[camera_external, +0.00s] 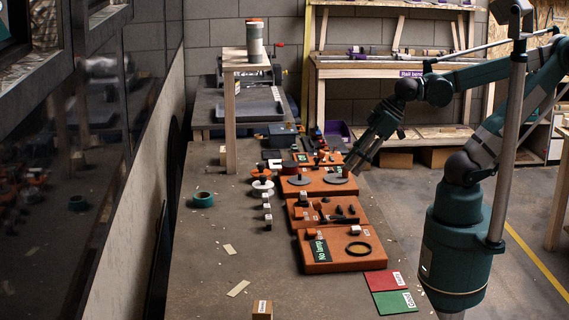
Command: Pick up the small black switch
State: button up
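I cannot tell which piece is the small black switch. Several small dark pieces with pale tops, such as one dark block (268,222), stand in a row on the bench left of the orange boards. Small black parts (339,209) also lie on the middle orange board (302,222). My gripper (352,166) points down and to the left, above the right end of the farther orange board (314,190), near a grey disc (335,178). It is too small to see whether its fingers are apart. No held object is visible.
The bench (215,265) is mostly clear at left. A teal tape roll (203,200) lies there. A wooden post (230,125) stands behind it. Red (385,281) and green (394,302) cards lie at the front right.

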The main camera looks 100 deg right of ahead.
jog(key=w+d+r+m+g+h+p, duration=0.1)
jog(key=w+d+m+g+h+p, duration=0.15)
jog(key=w+d+m, duration=0.6)
jog(key=w+d+r+m+g+h+p, duration=0.15)
jog(key=w+d+p, duration=0.25)
jog(key=d, duration=1)
jog(key=d+f+m+g+p, duration=0.1)
jog(key=d+f+m, duration=0.3)
jog(key=d, duration=0.9)
jog(key=d+f+m+g+p, duration=0.2)
jog(key=d+f+m+p, duration=0.2)
jog(key=d, duration=1)
jog(key=shift+f, duration=0.6)
jog(key=shift+f, duration=0.15)
jog(key=shift+x, duration=1.15)
